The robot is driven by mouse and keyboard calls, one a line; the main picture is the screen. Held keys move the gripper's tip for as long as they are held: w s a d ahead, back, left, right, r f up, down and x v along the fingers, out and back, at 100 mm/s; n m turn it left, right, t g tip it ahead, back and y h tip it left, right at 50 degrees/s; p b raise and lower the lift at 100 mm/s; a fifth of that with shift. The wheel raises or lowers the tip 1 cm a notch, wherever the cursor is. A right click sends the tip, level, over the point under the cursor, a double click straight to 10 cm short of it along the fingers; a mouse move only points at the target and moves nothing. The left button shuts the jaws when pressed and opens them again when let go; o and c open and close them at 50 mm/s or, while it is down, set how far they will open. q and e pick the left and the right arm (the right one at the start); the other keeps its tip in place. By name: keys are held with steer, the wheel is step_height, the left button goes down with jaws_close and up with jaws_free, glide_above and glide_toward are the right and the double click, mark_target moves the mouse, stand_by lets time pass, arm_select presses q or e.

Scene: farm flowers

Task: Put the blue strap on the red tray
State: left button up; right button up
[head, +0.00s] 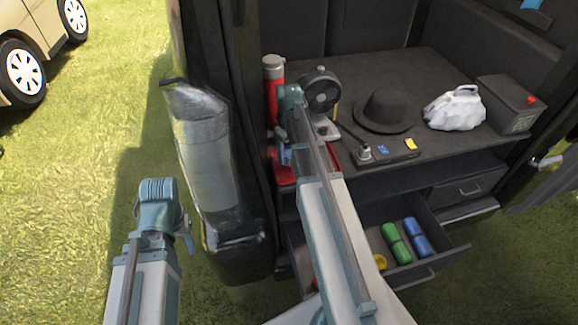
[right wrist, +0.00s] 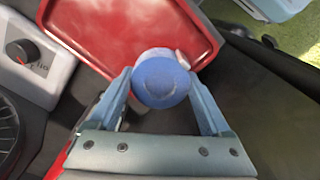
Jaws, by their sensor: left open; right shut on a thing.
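The blue strap (right wrist: 160,80) is a rolled blue cylinder between the fingers of my right gripper (right wrist: 161,90), which is shut on it. In the right wrist view it overlaps the near edge of the red tray (right wrist: 110,30); its height above the tray is unclear. In the head view the tray (head: 284,175) is at the left end of the van shelf, partly hidden by my right arm. The held strap is not clear there. My left gripper (head: 184,238) is open and empty, low over the grass outside the van.
An open drawer (head: 440,262) below the shelf holds green rolls (head: 397,243), blue rolls (head: 417,237) and a yellow one (head: 380,261). A red cylinder (head: 273,85), a fan (head: 320,90), a black hat (head: 387,108), a white bag (head: 456,108) and a dark box (head: 508,103) stand on the shelf.

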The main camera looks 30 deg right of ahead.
mark_target(288, 160)
steer(key=shift+f, duration=0.15)
step_height(288, 160, down, 4)
steer(key=b, duration=0.3)
steer(key=shift+b, duration=0.35)
steer(key=shift+r, duration=0.2)
steer(key=shift+f, duration=0.15)
steer(key=o, duration=1.4)
